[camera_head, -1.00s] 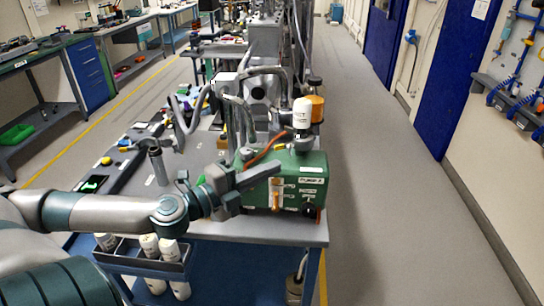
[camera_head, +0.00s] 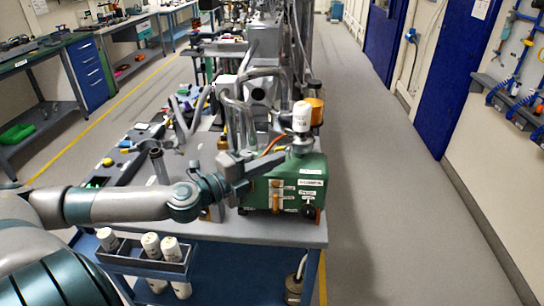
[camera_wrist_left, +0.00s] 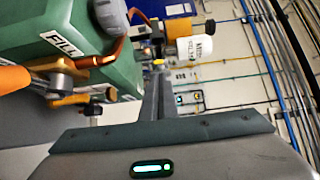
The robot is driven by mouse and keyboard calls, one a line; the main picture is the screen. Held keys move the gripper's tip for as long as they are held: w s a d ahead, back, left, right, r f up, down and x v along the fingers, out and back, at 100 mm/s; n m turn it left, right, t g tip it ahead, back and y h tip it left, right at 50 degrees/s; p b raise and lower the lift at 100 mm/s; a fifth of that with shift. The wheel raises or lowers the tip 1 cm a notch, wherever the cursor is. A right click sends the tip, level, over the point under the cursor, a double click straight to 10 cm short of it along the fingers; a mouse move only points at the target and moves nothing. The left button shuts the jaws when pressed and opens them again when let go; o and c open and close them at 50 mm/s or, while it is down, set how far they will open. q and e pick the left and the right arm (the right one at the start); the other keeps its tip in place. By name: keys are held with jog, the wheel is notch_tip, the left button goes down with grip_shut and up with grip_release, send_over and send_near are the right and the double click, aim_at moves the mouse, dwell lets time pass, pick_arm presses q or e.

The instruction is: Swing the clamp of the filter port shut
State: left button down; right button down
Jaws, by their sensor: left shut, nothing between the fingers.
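A green pump box (camera_head: 312,178) stands on the near right corner of the table. A white filter bottle (camera_head: 301,117) stands upright on its port (camera_head: 301,146), and the bottle also shows in the left wrist view (camera_wrist_left: 195,48). An orange curved tube (camera_head: 272,143) runs beside the port. I cannot make out the clamp or its position. My left gripper (camera_head: 279,160) is shut and empty, its fingers in front of the pump's upper left part. In the left wrist view its fingers (camera_wrist_left: 158,84) point toward the filter bottle. Contact cannot be told. My right gripper is not in view.
Grey bent pipes (camera_head: 236,110) and an orange-topped cylinder (camera_head: 316,106) stand close behind the pump. An orange handle (camera_head: 276,197) is on the pump's front. A rack with white bottles (camera_head: 152,246) hangs at the table's front. The floor to the right is clear.

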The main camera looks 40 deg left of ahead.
pick_arm(q)
jog(key=shift+w+a, duration=0.25)
jog(key=shift+a, duration=0.1)
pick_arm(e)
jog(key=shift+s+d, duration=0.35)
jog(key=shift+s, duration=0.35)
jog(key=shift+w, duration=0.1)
